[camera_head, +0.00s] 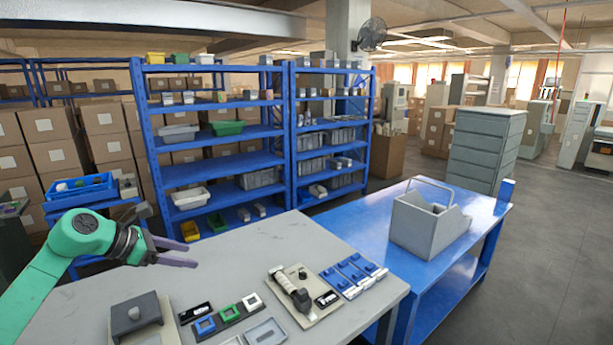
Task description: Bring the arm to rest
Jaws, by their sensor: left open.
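My left arm comes in from the left edge, green with a dark wrist. My left gripper (187,252) is above the far left part of the grey table (262,238). Its two purple-grey fingers point right and are spread apart, with nothing between them. It is clear of the items on the table. My right gripper is not in the picture.
Along the table's front are a dark grey block device (136,315), small green and blue frames (229,313), a beige plate with a lever (297,292) and blue pieces (355,273). A grey carrier (425,222) stands on the blue table (375,235). Blue shelves (220,150) stand behind.

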